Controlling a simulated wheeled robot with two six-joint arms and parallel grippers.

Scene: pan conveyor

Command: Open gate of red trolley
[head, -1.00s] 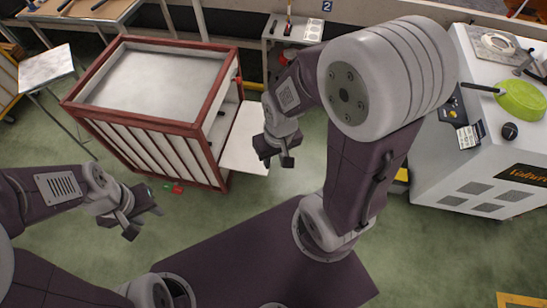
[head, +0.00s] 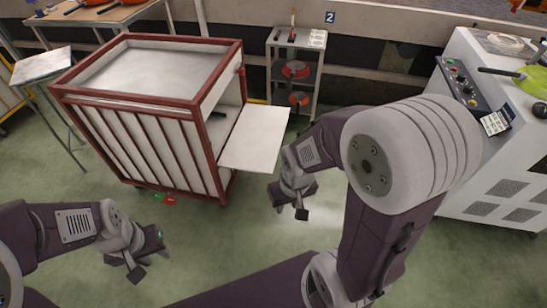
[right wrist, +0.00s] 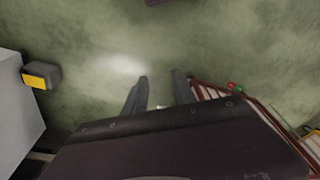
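The red trolley (head: 131,122) stands left of centre in the head view, with a red frame, pale slatted sides and a pale top. Its gate, a flat white panel (head: 255,137), sticks out from the trolley's right side, with the side opening showing beside it. My right gripper (head: 296,208) is below and right of the gate, apart from it. Its two fingers are spread and empty in the right wrist view (right wrist: 160,88). My left gripper (head: 146,260) hangs in front of the trolley near the floor, apart from it, with its fingers spread and empty.
A grey shelf rack (head: 297,62) with red items stands behind the gate. A white machine (head: 490,140) with a control panel is at the right. A small stand (head: 42,66) is left of the trolley.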

